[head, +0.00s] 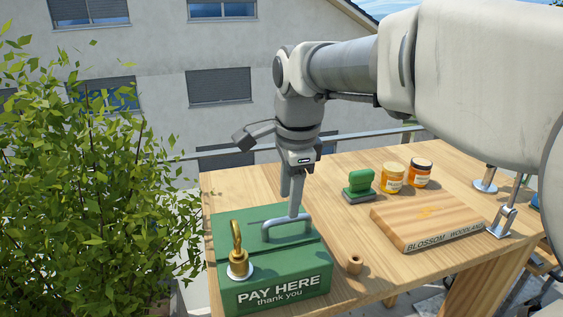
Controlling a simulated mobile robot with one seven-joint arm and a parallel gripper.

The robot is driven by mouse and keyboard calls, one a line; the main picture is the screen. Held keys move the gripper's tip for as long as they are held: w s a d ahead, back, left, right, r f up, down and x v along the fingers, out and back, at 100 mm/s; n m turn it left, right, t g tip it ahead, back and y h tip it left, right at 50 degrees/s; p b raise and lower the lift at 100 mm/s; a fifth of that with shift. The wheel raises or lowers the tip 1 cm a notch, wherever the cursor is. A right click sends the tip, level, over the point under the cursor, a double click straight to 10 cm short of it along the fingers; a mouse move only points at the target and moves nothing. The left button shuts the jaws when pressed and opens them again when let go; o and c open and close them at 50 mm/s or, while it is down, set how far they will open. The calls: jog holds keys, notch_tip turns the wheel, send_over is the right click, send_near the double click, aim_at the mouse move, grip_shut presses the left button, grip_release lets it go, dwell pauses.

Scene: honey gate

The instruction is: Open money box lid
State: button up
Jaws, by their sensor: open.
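The green money box (285,291) stands at the front left of the wooden table, with "PAY HERE thank you" on its front. Its lid (262,214) looks shut. A grey handle (288,227) arches over the top of the lid. A brass-coloured, hook-like piece (238,250) stands on a white round base at the lid's left front. My gripper (294,207) points down over the box, its fingers at the handle. The jaws are open; whether they touch the handle I cannot tell.
A wooden block (430,217) marked "BLOSSOM WOODLAND" lies to the right. Behind it are a green-handled stamp (359,185) and two honey jars (393,178) (420,172). A small wooden peg (355,264) stands right of the box. A leafy bush (90,180) is at the left.

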aim_at(287, 217)
jog(key=shift+w+a+f, duration=0.1)
jog(key=shift+w+f, duration=0.15)
jog(key=shift+f, duration=0.9)
jog(key=shift+w+f, duration=0.2)
jog(key=shift+f, duration=0.9)
jog(key=shift+c, duration=0.2)
grip_shut()
